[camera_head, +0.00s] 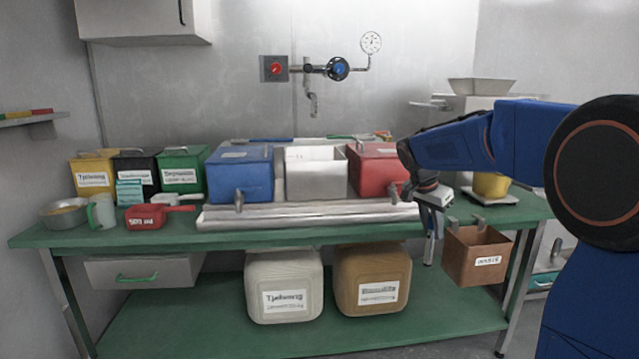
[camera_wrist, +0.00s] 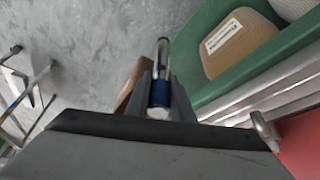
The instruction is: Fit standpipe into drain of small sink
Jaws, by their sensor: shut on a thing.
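My gripper (camera_head: 433,222) hangs at the table's front right edge, left of the copper waste box. It is shut on a slim grey tube with a blue band (camera_wrist: 159,92), which I take for the standpipe. In the wrist view the tube sticks out between the fingers of my gripper (camera_wrist: 161,104). No sink is clearly recognisable. A pale open-topped metal box (camera_head: 316,172) stands between the blue and red boxes, and its inside floor and any drain are hidden.
The blue box (camera_head: 238,172) and red box (camera_head: 372,170) have taps at the front. The copper waste box (camera_head: 478,254) hangs on the green table's (camera_head: 90,237) front edge, close right of my gripper. A yellow pot (camera_head: 491,185) stands behind it. Two containers sit below.

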